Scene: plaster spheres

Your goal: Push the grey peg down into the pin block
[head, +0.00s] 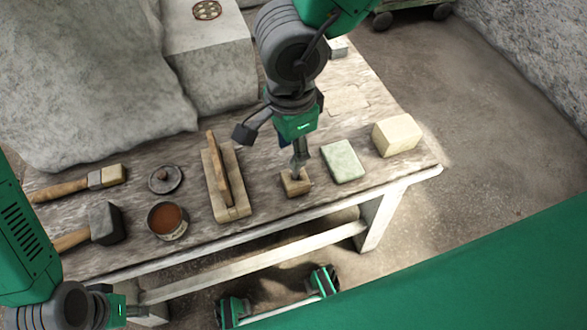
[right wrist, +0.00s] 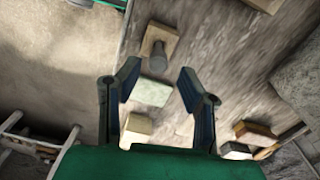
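The pin block (head: 296,187) is a small square wooden block near the front edge of the table. In the right wrist view the block (right wrist: 171,38) carries the grey peg (right wrist: 158,57), which stands up out of it. My right gripper (head: 301,158) points down over the block, and in the head view its fingers hide much of the peg. In the right wrist view both fingers (right wrist: 158,72) are spread apart with nothing held between them. I cannot tell the height of the fingertips against the peg. My left gripper (head: 119,309) is low at the bottom left, mostly out of frame.
A pale green block (head: 343,160) and a cream block (head: 397,135) stand right of the pin block.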

